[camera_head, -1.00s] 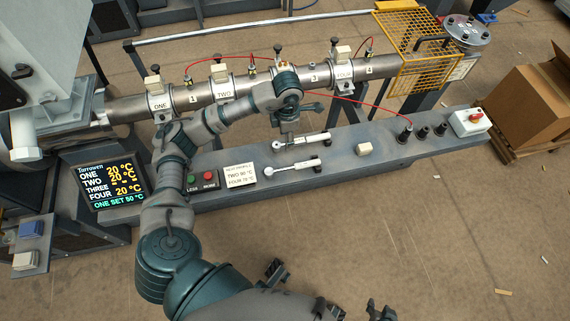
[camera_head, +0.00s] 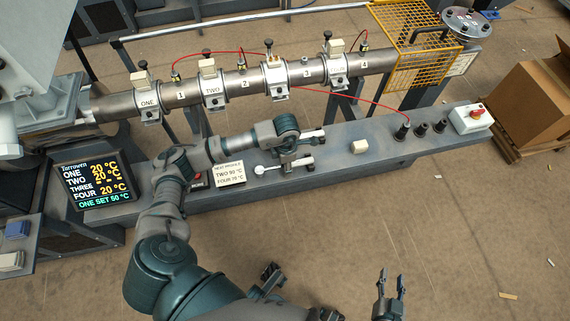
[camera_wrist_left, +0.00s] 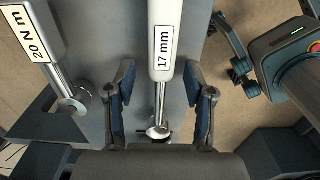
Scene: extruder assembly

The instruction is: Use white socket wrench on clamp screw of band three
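Two white-handled tools lie on the grey bench. The wrench marked 17 mm (camera_wrist_left: 162,50) has a thin shaft and a round end; it is the nearer one, its round end (camera_head: 260,170) showing in the head view. The tool marked 20 N m (camera_wrist_left: 32,35) lies beyond it (camera_head: 312,136). My left gripper (camera_wrist_left: 160,95) is open, its fingers either side of the 17 mm shaft with gaps; in the head view its arm partly hides both tools. Band three (camera_head: 277,83) sits on the barrel between TWO and FOUR; its clamp screw is not clear. My right gripper (camera_head: 390,281) is open and empty over the floor.
Band FOUR (camera_head: 336,68) and band TWO (camera_head: 213,91) flank band three. A red cable (camera_head: 350,101) runs from the barrel to bench sockets. A white block (camera_head: 359,147) and a stop-button box (camera_head: 471,118) stand on the bench. A yellow guard (camera_head: 410,50) covers the barrel's right end.

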